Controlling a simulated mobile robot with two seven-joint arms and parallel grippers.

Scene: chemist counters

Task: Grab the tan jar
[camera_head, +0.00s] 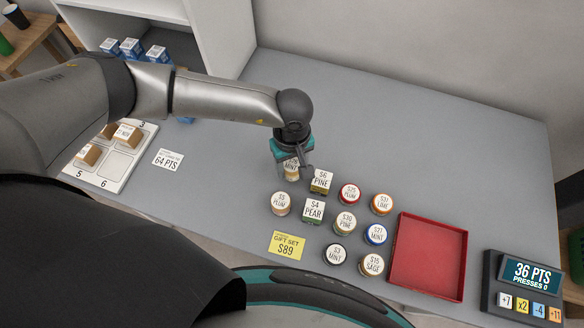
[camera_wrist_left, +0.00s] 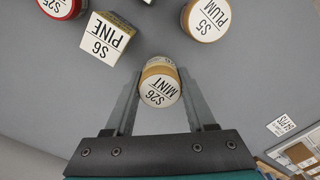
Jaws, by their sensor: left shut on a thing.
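A tan jar with a white round top marked 26 MINT (camera_wrist_left: 159,88) sits between the two fingers of my left gripper (camera_wrist_left: 160,82) in the left wrist view. The fingers are shut on its sides. In the head view the same jar (camera_head: 291,171) shows partly under my left gripper (camera_head: 298,165), at the back left of the group of containers. Whether it touches the counter is hard to tell. My right gripper is not in view.
A square pine box (camera_head: 320,182) stands close to the right of the held jar. A plum jar (camera_head: 281,203), a pear box (camera_head: 312,210) and several other jars stand nearer. A red tray (camera_head: 434,287) lies at the right. The back counter is clear.

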